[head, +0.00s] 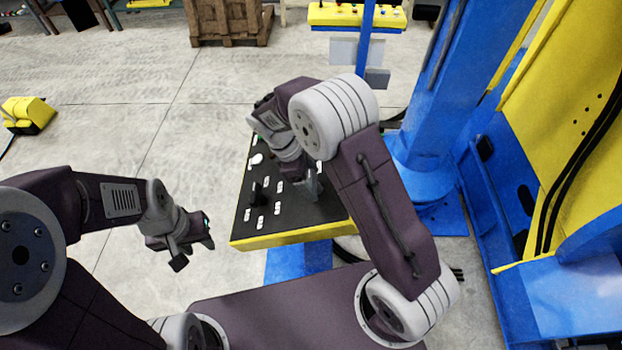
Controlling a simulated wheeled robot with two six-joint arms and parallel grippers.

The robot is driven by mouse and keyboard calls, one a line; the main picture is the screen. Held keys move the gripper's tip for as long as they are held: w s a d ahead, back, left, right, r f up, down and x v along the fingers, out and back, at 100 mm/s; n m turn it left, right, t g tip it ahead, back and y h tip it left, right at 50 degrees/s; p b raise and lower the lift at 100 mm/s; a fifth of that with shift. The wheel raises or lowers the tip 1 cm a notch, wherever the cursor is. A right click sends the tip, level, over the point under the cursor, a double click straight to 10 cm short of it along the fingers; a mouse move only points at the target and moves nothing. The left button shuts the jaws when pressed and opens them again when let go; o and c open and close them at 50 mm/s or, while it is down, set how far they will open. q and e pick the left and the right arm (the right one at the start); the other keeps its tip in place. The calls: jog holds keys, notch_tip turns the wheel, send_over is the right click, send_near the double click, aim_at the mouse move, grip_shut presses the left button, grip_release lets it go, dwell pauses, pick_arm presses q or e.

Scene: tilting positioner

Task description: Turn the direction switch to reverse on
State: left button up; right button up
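The control panel (238,228) has a black sloping top with a yellow edge and stands in front of me. It carries small white labels, a black knob (258,192) at the left and a pale round control (256,159) above it. I cannot tell which control is the direction switch; it may be hidden by my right arm. My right gripper (312,188) is low over the right part of the panel, its fingers pointing down. I cannot tell whether they touch a control. My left gripper (194,254) is left of the panel, apart from it, with fingers spread and empty.
A blue column (435,100) and the blue and yellow positioner frame (550,130) stand at the right. A yellow control box on a blue post (355,16) and a wooden pallet (228,20) are behind. A yellow object (28,115) lies far left. Floor left of the panel is clear.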

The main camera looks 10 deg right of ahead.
jog(key=c, duration=0.5)
jog(key=shift+c, duration=0.2)
jog(key=shift+f+m, duration=0.1)
jog(key=shift+m, duration=0.2)
jog(key=m+b, duration=0.1)
jog(key=m, duration=0.2)
jog(key=shift+s, duration=0.1)
jog(key=m+b, duration=0.1)
jog(key=m, duration=0.1)
jog(key=m+b, duration=0.1)
jog(key=m, duration=0.1)
jog(key=shift+s+a+f+t+h, duration=0.1)
jog(key=shift+f+t+h, duration=0.05)
jog(key=shift+t+h, duration=0.15)
jog(key=m+b, duration=0.2)
jog(key=m, duration=0.3)
jog(key=shift+a+m, duration=0.15)
jog(key=shift+m, duration=0.25)
jog(key=m+b, duration=0.2)
jog(key=m, duration=0.2)
jog(key=shift+a+h, duration=0.1)
jog(key=shift+h, duration=0.3)
jog(key=shift+m, duration=0.3)
